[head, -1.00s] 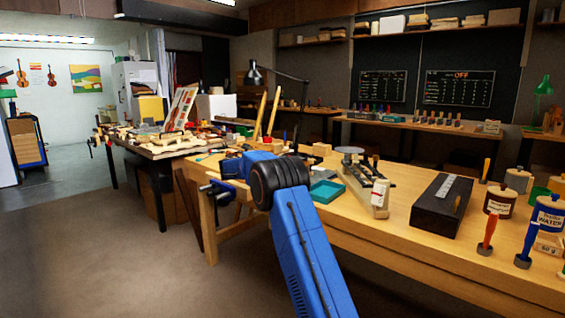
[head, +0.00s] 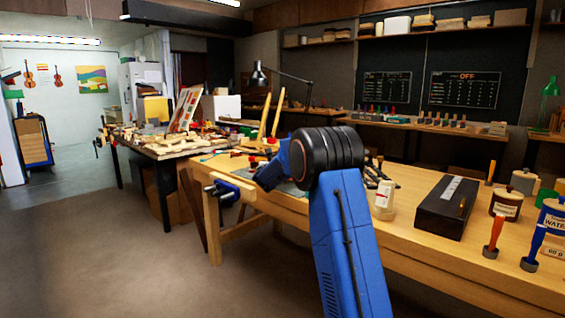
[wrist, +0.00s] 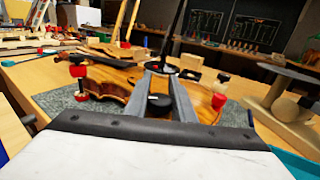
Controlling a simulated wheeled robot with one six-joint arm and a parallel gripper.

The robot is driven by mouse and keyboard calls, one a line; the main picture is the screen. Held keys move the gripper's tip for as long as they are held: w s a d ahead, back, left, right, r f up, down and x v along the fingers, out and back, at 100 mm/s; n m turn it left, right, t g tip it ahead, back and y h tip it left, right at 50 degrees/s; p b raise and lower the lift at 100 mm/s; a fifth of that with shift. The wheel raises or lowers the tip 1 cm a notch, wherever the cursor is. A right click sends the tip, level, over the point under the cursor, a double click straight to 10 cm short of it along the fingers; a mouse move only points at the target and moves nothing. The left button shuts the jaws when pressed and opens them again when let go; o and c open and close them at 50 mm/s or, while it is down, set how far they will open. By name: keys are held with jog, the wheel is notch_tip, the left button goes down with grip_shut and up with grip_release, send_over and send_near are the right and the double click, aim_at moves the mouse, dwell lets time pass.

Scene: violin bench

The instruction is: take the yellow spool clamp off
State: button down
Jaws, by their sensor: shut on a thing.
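In the wrist view, my gripper (wrist: 162,70) reaches over the brown violin body (wrist: 125,82), which lies on a grey mat (wrist: 60,104). Its grey fingers are drawn together on something at their tips, but what they hold is mostly hidden. Red clamp pieces (wrist: 78,71) show at the violin's left edge, and another red one (wrist: 218,101) at its right. I cannot make out the yellow spool clamp clearly in either view. In the head view, my arm hides the gripper and most of the violin.
A wooden fixture with a round grey top (wrist: 285,75) stands to the right in the wrist view. In the head view, a long black case (head: 447,208) and jars (head: 505,203) occupy the bench's right side. A blue vise (head: 230,190) is on the bench's left end.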

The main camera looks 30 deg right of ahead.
jog(key=shift+w+a+n+t+y, duration=0.1)
jog(key=shift+a+n+t+y, duration=0.05)
jog(key=shift+n+t+y, duration=0.45)
jog(key=shift+w+a+n+t+y, duration=0.15)
jog(key=shift+n+t+y, duration=0.2)
jog(key=shift+y, duration=0.35)
jog(key=shift+a+n+t+y, duration=0.1)
jog(key=shift+n+t+y, duration=0.15)
jog(key=shift+n+y, duration=0.3)
jog(key=c, duration=1.5)
grip_release()
jog(key=shift+s, duration=0.15)
jog(key=v, duration=1.7)
jog(key=shift+a+r, duration=0.1)
jog(key=shift+a, duration=0.05)
